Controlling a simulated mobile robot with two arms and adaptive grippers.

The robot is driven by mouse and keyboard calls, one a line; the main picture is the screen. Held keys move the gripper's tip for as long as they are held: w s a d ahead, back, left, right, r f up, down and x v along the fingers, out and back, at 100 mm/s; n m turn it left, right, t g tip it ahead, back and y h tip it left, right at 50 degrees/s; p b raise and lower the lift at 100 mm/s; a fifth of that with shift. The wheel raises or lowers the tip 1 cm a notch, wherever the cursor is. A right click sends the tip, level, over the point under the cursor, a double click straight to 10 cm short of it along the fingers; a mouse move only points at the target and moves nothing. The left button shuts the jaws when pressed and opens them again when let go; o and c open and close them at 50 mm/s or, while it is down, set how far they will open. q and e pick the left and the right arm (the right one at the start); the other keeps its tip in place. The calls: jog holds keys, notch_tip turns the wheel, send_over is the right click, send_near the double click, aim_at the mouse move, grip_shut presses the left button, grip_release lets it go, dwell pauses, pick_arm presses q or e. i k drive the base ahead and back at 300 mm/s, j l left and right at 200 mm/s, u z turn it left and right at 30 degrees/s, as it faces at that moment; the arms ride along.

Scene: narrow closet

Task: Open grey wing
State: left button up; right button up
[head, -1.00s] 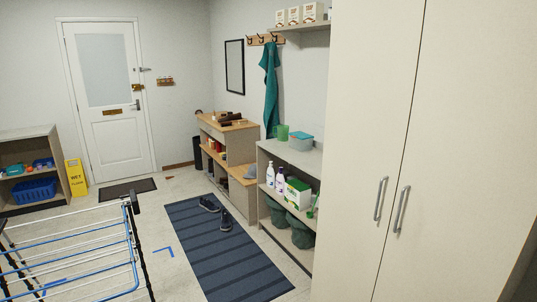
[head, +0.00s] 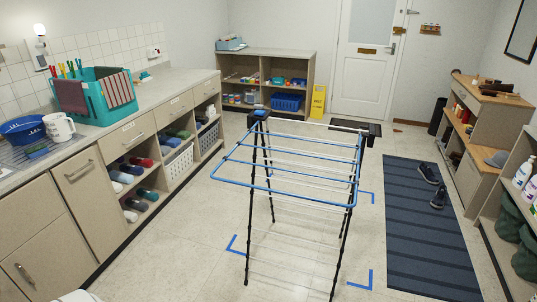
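A drying rack (head: 357,170) stands in the middle of the floor in the head view, on thin black legs (head: 249,235). Its top is a blue tube frame with pale and blue rods across it, roughly level. Black end pieces sit at its far left corner (head: 258,115) and far right corner (head: 369,130). Faint pale rods show lower down between the legs. I cannot tell which part is the grey wing or how it is folded. Neither of my grippers is in view.
Blue tape corners (head: 237,244) mark the floor around the rack. A counter with drawers (head: 140,134) runs along the left. A dark striped mat (head: 415,225) with shoes lies at right. Low shelves (head: 283,52) and a yellow sign (head: 318,101) stand at the back.

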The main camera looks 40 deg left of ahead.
aim_at(371, 129)
jog(key=u, duration=0.95)
jog(key=i+l+u, duration=0.35)
jog(key=l, duration=0.45)
jog(key=i+l+u, duration=0.15)
jog(key=l, duration=0.25)
jog(key=i+l+u, duration=0.2)
jog(key=l, duration=0.25)
jog(key=i+l+u, duration=0.15)
jog(key=l, duration=0.35)
jog(key=i+l+u, duration=0.15)
jog(key=l, duration=0.3)
jog(key=l+u, duration=0.2)
jog(key=l, duration=0.3)
jog(key=i+l+u, duration=0.15)
jog(key=l, duration=0.2)
jog(key=i+l+u, duration=0.1)
jog(key=l, duration=0.25)
jog(key=i+l+u, duration=0.15)
jog(key=i+l, duration=0.15)
jog(key=i+l+u, duration=0.15)
jog(key=l, duration=0.3)
jog(key=i+l+u, duration=0.15)
jog(key=l, duration=0.25)
jog(key=l+u, duration=0.1)
jog(key=l, duration=0.35)
jog(key=i+l+u, duration=0.15)
jog(key=l, duration=0.25)
jog(key=k+l+u, duration=0.25)
jog(key=k, duration=0.15)
jog(key=j, duration=0.1)
